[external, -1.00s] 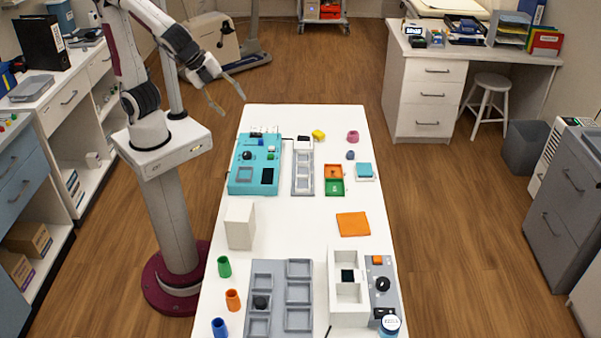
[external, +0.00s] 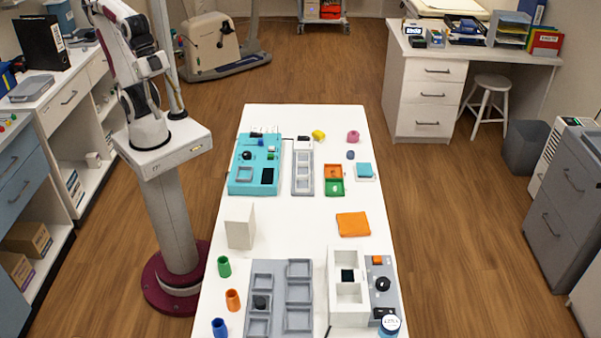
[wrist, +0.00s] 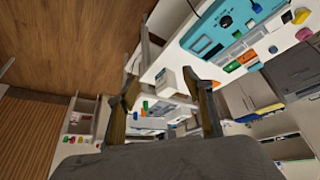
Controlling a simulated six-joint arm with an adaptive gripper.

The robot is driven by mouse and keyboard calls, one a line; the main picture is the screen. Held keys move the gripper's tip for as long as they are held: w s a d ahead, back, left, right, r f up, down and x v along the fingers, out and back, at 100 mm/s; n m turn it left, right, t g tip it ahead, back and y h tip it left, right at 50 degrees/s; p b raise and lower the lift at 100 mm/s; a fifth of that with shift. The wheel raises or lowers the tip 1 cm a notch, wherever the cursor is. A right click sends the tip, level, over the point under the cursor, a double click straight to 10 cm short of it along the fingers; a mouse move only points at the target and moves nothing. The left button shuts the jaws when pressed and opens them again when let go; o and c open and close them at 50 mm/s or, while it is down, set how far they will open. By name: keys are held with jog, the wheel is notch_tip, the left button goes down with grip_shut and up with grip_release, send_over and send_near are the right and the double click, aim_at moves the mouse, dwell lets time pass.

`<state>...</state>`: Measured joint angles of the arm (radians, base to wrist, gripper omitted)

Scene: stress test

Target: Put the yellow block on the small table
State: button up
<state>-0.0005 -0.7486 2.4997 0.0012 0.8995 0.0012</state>
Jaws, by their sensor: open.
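The yellow block (external: 319,135) lies near the far end of the long white table (external: 295,215). A yellow piece also shows at the upper right edge of the wrist view (wrist: 300,15). I cannot tell for sure which thing is the small table; a low white stand (external: 374,179) carries a blue square at the table's far right. My gripper (wrist: 162,78) is open and empty in the wrist view, its two fingers spread apart. It is away from the yellow block. In the external view my arm is folded back over its pedestal, and the fingers are hard to make out.
A turquoise panel (external: 241,187), a grey tray (external: 303,190) and orange and green bins (external: 334,187) stand near the yellow block. An orange square (external: 353,224) lies at the right. The table's middle is mostly clear.

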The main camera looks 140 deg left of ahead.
jog(key=shift+o, duration=0.5)
jog(key=m+g+y, duration=0.6)
jog(key=m+y, duration=0.3)
jog(key=m, duration=0.9)
send_over(315, 133)
jog(key=d, duration=0.6)
notch_tip(315, 133, down, 22)
jog(key=shift+r, duration=0.2)
jog(key=shift+a+f, duration=0.3)
jog(key=shift+f, duration=0.1)
jog(key=shift+a+f, duration=0.9)
